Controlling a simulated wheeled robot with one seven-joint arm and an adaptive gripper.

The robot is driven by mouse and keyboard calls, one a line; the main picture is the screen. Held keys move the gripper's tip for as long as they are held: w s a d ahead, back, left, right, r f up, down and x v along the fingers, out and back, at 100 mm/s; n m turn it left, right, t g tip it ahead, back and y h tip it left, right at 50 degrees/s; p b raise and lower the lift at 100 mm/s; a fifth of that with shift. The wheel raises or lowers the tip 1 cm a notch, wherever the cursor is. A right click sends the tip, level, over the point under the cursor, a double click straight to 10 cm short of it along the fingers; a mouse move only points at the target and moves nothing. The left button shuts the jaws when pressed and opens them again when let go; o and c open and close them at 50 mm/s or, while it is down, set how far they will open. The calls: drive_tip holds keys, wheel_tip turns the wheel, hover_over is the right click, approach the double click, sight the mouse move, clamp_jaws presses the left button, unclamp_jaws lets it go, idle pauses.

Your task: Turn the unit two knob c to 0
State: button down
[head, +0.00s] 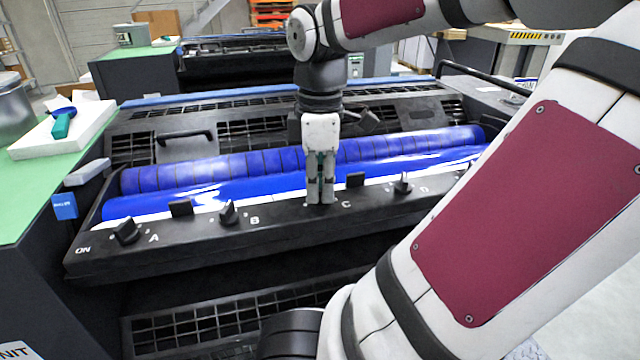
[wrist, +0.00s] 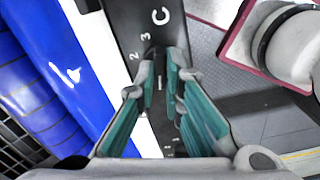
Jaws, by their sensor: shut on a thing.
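The ink unit's black front rail (head: 280,226) carries knobs marked A to D. My gripper (head: 320,198) points down onto the rail just left of the letter C, covering knob c in the head view. In the wrist view my gripper (wrist: 161,72) has its teal-padded fingers drawn together around the dark knob c (wrist: 156,54), of which only a little shows between the tips. The letter C and the digits 2 and 3 show beside it. The fingers hide most of the dial, so I cannot tell the knob's setting.
Knob A (head: 127,232), knob B (head: 228,213) and knob D (head: 402,185) stand along the same rail. Blue rollers (head: 240,172) lie behind it. A green-topped bench (head: 30,190) is at the left, with a teal-handled tool (head: 62,122) on a white block.

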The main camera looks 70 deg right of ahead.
sight(320, 191)
idle(0.3)
drive_tip(key=c, duration=1.7)
unclamp_jaws()
drive_tip(key=shift+r, duration=0.15)
wheel_tip(320, 191, up, 12)
